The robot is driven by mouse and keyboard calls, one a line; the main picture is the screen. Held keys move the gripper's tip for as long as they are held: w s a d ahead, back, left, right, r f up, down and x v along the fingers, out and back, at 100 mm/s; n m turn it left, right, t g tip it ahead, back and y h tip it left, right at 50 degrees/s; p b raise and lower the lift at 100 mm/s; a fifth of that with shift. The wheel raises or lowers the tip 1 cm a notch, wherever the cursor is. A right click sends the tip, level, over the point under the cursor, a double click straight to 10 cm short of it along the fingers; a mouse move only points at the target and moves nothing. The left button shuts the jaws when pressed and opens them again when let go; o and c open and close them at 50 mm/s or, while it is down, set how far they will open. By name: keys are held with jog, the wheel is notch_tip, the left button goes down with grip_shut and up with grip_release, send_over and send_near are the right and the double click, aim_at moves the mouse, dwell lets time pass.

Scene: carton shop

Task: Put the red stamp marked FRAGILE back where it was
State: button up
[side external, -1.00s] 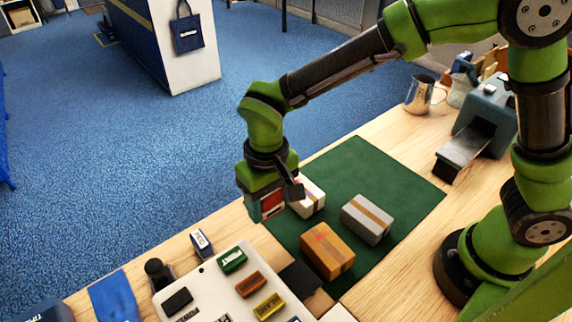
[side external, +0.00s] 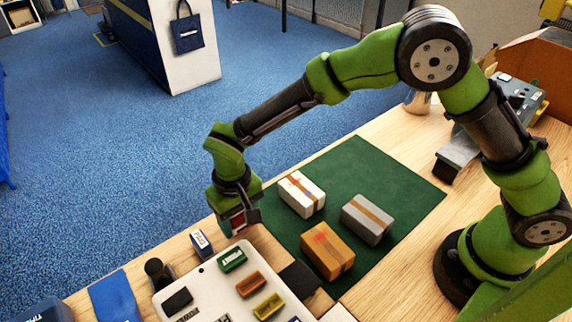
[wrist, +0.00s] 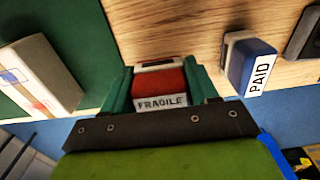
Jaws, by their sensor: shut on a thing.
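My gripper (wrist: 160,92) is shut on the red stamp (wrist: 160,88), whose white label reads FRAGILE in the wrist view. In the side view my gripper (side external: 238,222) is over the bare wood between the green mat and the blue PAID stamp. Only a bit of the red stamp shows there between the fingers. The blue PAID stamp (side external: 201,243) stands on the wood to the left of my gripper; it also shows at the right in the wrist view (wrist: 250,65). I cannot tell how high the red stamp is above the wood.
A pale tray (side external: 210,290) holds several stamps, including a green one (side external: 232,260). A white box (side external: 301,194), a grey box (side external: 367,220) and a brown box (side external: 327,250) stand on the green mat (side external: 375,165). A dark round-topped object (side external: 157,272) stands left of the tray.

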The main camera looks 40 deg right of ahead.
jog(key=shift+f, duration=0.55)
jog(key=o, duration=0.8)
jog(key=shift+f, duration=0.1)
jog(key=shift+o, duration=0.2)
notch_tip(320, 180, up, 12)
jog(key=shift+f, duration=0.1)
jog(key=s+d+r+m+t+y, duration=0.1)
jog(key=s+d+r+t, duration=0.1)
jog(key=d+r, duration=0.5)
jog(key=s+d+r+m+t+y, duration=0.1)
jog(key=s+d+r, duration=0.3)
jog(key=d, duration=0.5)
jog(key=s+d+r+m+t, duration=0.1)
jog(key=s+d+t, duration=0.3)
jog(key=s+d, duration=0.5)
jog(key=shift+d+r+m, duration=0.2)
jog(key=shift+d+m, duration=0.2)
jog(key=shift+m, duration=0.1)
